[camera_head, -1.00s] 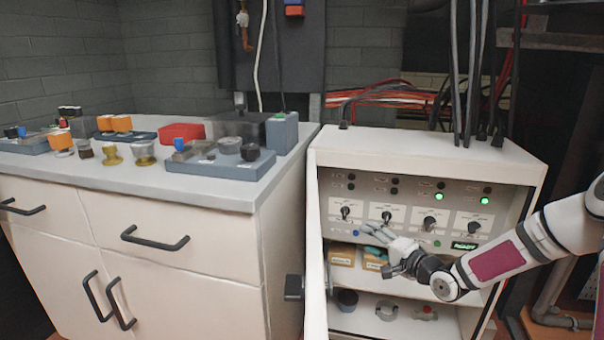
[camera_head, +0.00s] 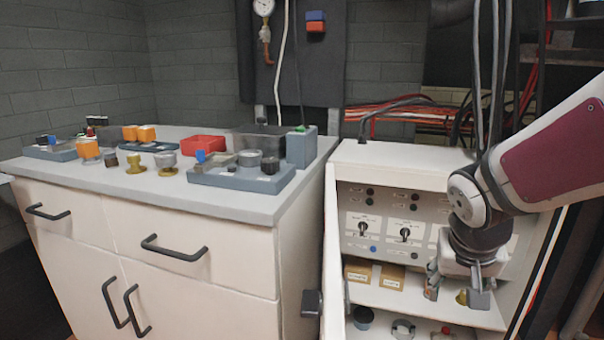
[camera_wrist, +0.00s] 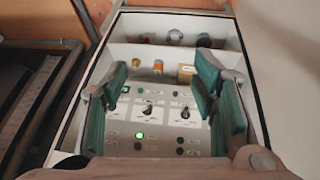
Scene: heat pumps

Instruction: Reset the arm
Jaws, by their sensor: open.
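My gripper (camera_head: 457,288) hangs open with its fingers pointing down, in front of the right part of the white cabinet (camera_head: 404,153). Nothing shows held between the fingers. My arm comes in from the right and covers the right part of the control panel (camera_head: 385,258). In the wrist view the green-padded fingers (camera_wrist: 162,85) are spread wide, with the panel (camera_wrist: 150,128) and its knobs seen between and beyond them. A green light (camera_wrist: 140,134) glows on the panel there.
Brown boxes (camera_head: 358,273) sit on the cabinet's upper shelf; small parts lie on the lower one. A white counter (camera_head: 240,213) with several fittings, a red tray (camera_head: 203,146) and drawer handles stands left. Cables (camera_head: 478,80) hang above the cabinet.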

